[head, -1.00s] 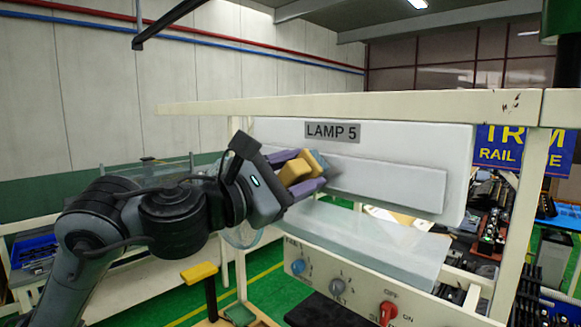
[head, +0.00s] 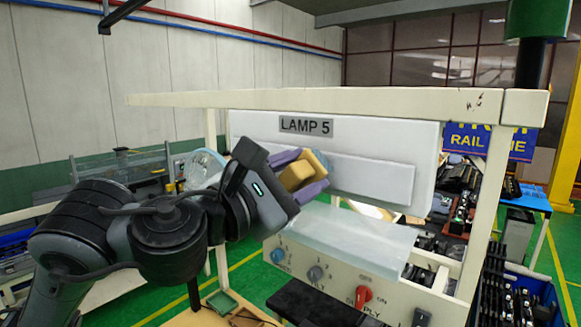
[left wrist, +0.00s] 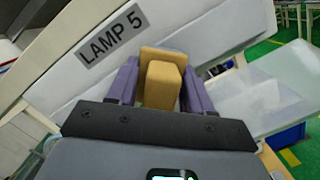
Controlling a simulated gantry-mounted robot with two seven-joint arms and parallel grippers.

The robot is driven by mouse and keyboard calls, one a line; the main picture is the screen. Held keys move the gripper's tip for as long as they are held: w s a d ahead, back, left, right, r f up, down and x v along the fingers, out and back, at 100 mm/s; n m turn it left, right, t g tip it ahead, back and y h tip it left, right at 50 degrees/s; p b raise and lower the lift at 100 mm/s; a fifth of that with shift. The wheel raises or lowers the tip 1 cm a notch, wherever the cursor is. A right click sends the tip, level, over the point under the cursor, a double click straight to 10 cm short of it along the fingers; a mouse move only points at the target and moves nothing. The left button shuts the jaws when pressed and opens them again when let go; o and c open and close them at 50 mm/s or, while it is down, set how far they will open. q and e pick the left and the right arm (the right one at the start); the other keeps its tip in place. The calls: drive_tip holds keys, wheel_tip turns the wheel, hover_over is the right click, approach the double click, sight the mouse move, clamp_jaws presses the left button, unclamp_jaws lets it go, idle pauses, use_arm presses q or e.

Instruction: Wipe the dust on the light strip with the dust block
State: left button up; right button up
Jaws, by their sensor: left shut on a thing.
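The light strip (head: 372,178) is a long pale raised bar on the front of the white lamp housing (head: 423,150) marked LAMP 5. My left gripper (head: 312,169) has purple fingers closed on the dust block (head: 297,176), a yellow block with a bluish pad on its far side. The block is at the left end of the strip and its pad faces it. I cannot tell whether the pad touches. The block also shows between the fingers in the left wrist view (left wrist: 160,80). The gripper hides the strip's left end. I see no clear dust on the visible part.
A cream frame beam (head: 330,99) runs above the lamp, with a post (head: 483,225) at right. Below are a translucent ledge (head: 345,232) and a control panel with knobs and a red switch (head: 363,296). A round clear disc (head: 204,167) stands behind my arm.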

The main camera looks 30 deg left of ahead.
use_arm(q)
drive_tip(key=shift+d+f, duration=0.15)
drive_tip(key=shift+d, duration=0.45)
drive_tip(key=shift+a+f+b, duration=0.15)
drive_tip(key=shift+a+b, duration=0.45)
drive_tip(key=shift+a, duration=0.3)
drive_tip(key=shift+w+a+r+b, duration=0.1)
drive_tip(key=shift+a+r+b, duration=0.1)
drive_tip(key=shift+a, duration=0.25)
drive_tip(key=shift+a+r+b, duration=0.1)
drive_tip(key=shift+a+b, duration=0.05)
drive_tip(key=shift+a, duration=0.3)
drive_tip(key=shift+w+a+f+b, duration=0.1)
drive_tip(key=shift+a+b, duration=0.45)
drive_tip(key=shift+a, duration=0.75)
drive_tip(key=shift+w+a+b, duration=0.2)
drive_tip(key=shift+a+b, duration=0.05)
drive_tip(key=shift+a, duration=0.5)
drive_tip(key=shift+w+a+b, duration=0.15)
drive_tip(key=shift+a+b, duration=0.05)
drive_tip(key=shift+a, duration=0.55)
drive_tip(key=shift+w+a, duration=0.2)
drive_tip(key=shift+a, duration=0.75)
drive_tip(key=shift+w+a, duration=0.15)
drive_tip(key=shift+a, duration=0.8)
drive_tip(key=shift+w+a, duration=0.1)
drive_tip(key=shift+w, duration=0.05)
drive_tip(key=shift+b, duration=0.3)
